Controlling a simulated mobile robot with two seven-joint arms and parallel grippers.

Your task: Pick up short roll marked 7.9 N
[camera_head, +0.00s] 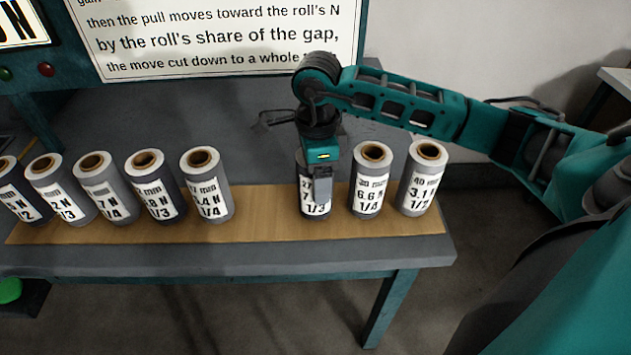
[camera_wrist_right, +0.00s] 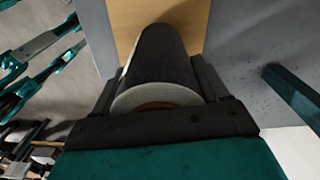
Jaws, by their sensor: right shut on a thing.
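A dark grey short roll (camera_head: 309,208) stands in the row on the wooden strip. Its white label is partly covered; I can read "27", a "7" and "1/3", but not the full N value. My right gripper (camera_head: 321,188) comes down from above and is shut on this roll, hiding its top. In the right wrist view, the dark roll (camera_wrist_right: 160,65) lies between the two dark fingers, its pale end rim close to the palm. The roll's base seems level with its neighbours, and I see no clear gap under it. My left gripper is not in view.
To the right stand a 6.6 N roll (camera_head: 366,188) and a 3.1 N roll (camera_head: 418,186). To the left is a free gap, then a 4.4 N-looking roll (camera_head: 208,190) and several more. The wooden strip (camera_head: 262,212) lies along the grey table. A sign (camera_head: 220,35) stands behind.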

